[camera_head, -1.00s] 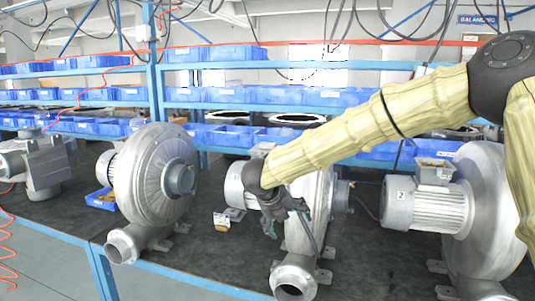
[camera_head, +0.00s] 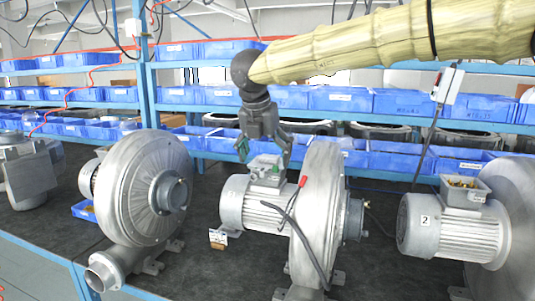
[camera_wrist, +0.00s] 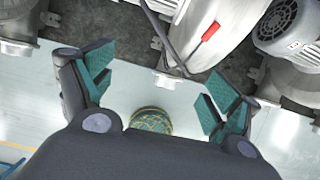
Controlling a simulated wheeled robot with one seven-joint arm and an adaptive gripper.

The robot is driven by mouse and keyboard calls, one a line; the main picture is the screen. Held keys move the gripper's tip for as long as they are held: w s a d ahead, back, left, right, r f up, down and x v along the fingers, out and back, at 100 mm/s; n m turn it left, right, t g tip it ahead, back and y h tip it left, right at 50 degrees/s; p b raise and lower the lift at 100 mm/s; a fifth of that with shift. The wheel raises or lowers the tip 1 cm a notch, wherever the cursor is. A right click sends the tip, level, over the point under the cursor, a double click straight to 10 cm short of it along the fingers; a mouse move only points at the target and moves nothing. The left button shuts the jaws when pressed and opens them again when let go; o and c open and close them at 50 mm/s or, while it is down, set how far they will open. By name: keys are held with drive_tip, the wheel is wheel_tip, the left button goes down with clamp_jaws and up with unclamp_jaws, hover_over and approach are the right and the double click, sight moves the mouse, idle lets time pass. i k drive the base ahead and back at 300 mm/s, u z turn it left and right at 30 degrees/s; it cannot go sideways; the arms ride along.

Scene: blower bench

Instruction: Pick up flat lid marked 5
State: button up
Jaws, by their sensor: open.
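No lid with a readable 5 shows in either view. My gripper (camera_head: 264,156) points down over the terminal box (camera_head: 267,174) on the middle blower's motor (camera_head: 245,205). Its two green-padded fingers are spread, and nothing is held between them. In the wrist view the open fingers (camera_wrist: 155,97) also show apart. A round greenish-yellow thing (camera_wrist: 151,121) shows between and below them; I cannot tell what it is.
A left blower (camera_head: 150,185) and a right motor marked 2 (camera_head: 440,225) flank the middle blower (camera_head: 322,215). Blue bins (camera_head: 340,98) fill the shelves behind. Bare bench (camera_head: 195,262) shows left of the middle blower.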

sight(266, 162)
drive_tip(key=i, duration=0.9)
